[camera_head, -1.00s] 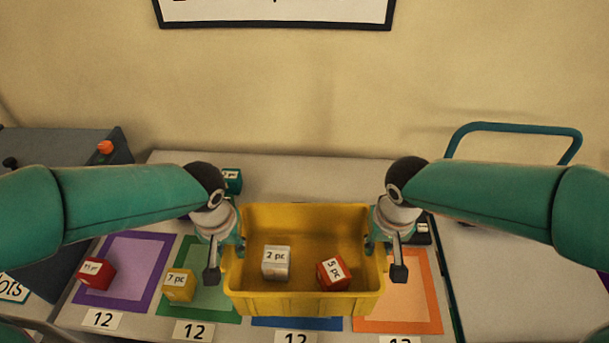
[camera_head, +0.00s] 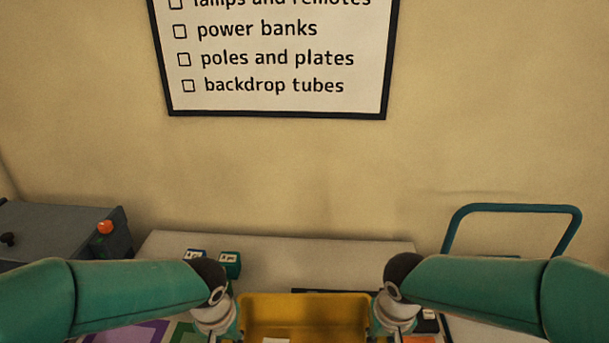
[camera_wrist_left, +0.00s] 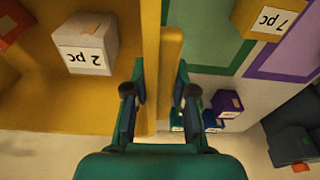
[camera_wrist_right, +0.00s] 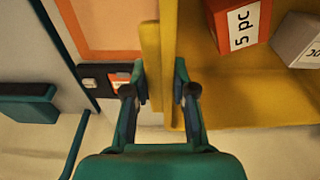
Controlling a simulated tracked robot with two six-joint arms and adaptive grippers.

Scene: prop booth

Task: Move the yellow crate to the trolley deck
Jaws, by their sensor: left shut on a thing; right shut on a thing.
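The yellow crate (camera_head: 300,312) is at the bottom of the head view, between my two arms, its lower part cut off by the frame. In the left wrist view my left gripper (camera_wrist_left: 158,95) is shut on one side wall of the crate. In the right wrist view my right gripper (camera_wrist_right: 160,95) is shut on the opposite wall. A white "2 pc" block (camera_wrist_left: 86,42) and a red "5 pc" block (camera_wrist_right: 240,24) lie inside the crate. The trolley (camera_head: 490,300) with its teal handle (camera_head: 512,208) stands at the right.
A grey machine with an orange knob (camera_head: 105,227) stands at the left. Small blue and green blocks (camera_head: 229,262) lie at the table's back. A yellow "7 pc" block (camera_wrist_left: 268,16) lies outside the crate on a green mat. A checklist sign (camera_head: 275,60) hangs on the wall.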

